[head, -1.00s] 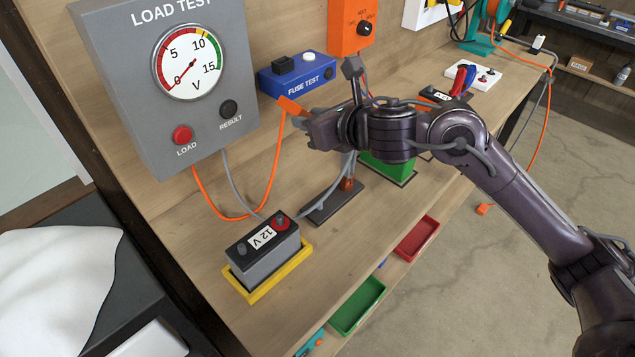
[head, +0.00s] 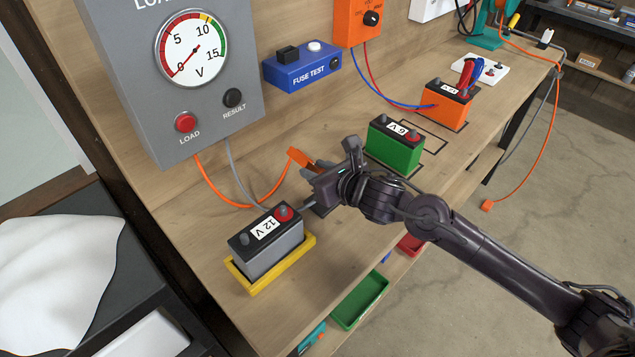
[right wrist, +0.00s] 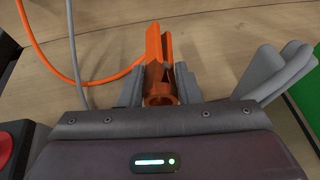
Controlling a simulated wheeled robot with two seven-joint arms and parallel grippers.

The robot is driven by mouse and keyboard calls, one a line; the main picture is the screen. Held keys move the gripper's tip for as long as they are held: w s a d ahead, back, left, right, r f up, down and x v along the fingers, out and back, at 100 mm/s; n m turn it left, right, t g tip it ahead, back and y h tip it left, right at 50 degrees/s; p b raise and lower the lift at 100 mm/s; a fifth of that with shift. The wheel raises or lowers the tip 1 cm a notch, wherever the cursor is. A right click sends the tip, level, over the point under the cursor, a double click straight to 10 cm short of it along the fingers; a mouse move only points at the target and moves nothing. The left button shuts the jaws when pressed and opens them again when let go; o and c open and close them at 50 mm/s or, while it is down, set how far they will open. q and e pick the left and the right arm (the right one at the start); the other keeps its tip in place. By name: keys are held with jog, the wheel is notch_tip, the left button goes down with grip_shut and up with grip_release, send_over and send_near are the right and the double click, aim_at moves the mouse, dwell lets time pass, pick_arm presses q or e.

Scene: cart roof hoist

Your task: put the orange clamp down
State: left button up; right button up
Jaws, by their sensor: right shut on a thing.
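The orange clamp (head: 299,157) is in my right gripper (head: 308,172), just above the bench behind the 12 V battery (head: 268,245). In the right wrist view the clamp (right wrist: 160,82) stands between the two grey fingers of the right gripper (right wrist: 160,76), which are shut on it. An orange cable (head: 222,200) runs from the load test box (head: 180,90) toward the clamp. I cannot tell whether the clamp touches the bench. My left gripper is not in view.
The 12 V battery sits in a yellow tray (head: 258,287), its red terminal near my right gripper. A green 6 V battery (head: 394,146) and an orange battery (head: 447,106) stand further right. A blue fuse tester (head: 302,70) is behind. Bare bench lies left of the yellow tray.

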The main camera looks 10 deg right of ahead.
notch_tip(320, 180, down, 4)
jog(key=shift+r, duration=0.1)
jog(key=shift+f, duration=0.2)
jog(key=o, duration=1)
